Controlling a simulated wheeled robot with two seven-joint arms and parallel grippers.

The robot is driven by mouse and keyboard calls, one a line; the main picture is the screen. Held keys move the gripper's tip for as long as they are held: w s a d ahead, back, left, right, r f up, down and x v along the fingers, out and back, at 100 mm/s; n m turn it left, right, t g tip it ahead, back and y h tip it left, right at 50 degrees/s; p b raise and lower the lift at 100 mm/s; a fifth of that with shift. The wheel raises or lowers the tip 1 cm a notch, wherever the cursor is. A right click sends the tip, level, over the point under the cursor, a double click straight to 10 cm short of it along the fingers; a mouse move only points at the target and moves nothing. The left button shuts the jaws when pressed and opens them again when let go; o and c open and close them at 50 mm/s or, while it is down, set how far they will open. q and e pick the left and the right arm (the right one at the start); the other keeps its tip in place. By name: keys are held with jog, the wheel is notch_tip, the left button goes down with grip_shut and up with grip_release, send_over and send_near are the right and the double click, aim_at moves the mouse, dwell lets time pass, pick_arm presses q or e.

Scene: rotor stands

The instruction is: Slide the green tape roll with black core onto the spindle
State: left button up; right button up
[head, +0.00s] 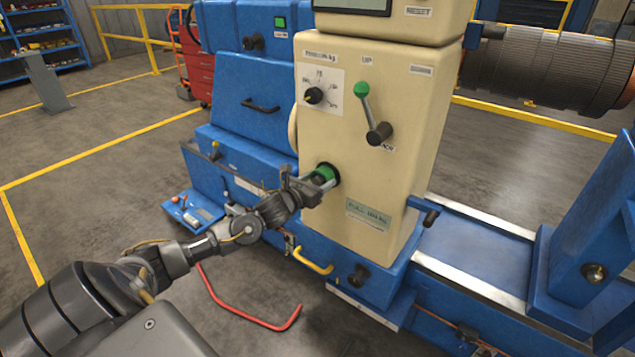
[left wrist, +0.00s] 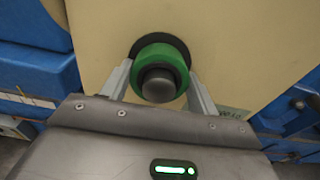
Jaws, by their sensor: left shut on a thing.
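The green tape roll (head: 324,173) is at the front face of the cream machine housing, at the height of a dark round flange. In the left wrist view the green roll (left wrist: 161,58) surrounds a dark round knob-like end (left wrist: 159,84), with the black flange (left wrist: 135,47) behind it. I cannot tell the roll's black core from the spindle end. My left gripper (head: 308,188) reaches the roll from the left; in the left wrist view its two fingers (left wrist: 158,88) stand on either side of the roll, shut on it. My right gripper is not in view.
The cream housing (head: 385,75) carries a green-tipped lever (head: 367,108) and a black dial (head: 314,95). A yellow handle (head: 313,262) and a red bent bar (head: 250,312) are below. A blue bed with metal rails (head: 475,290) extends right. Open floor lies left.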

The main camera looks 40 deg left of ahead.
pick_arm(q)
jog(key=o, duration=1.3)
jog(key=shift+s+d+r+p, duration=0.15)
jog(key=shift+s+p, duration=0.6)
jog(key=shift+s, duration=1.5)
jog(key=shift+s+a+r+p, duration=0.2)
jog(key=shift+s+p, duration=0.55)
jog(key=shift+s, duration=1.5)
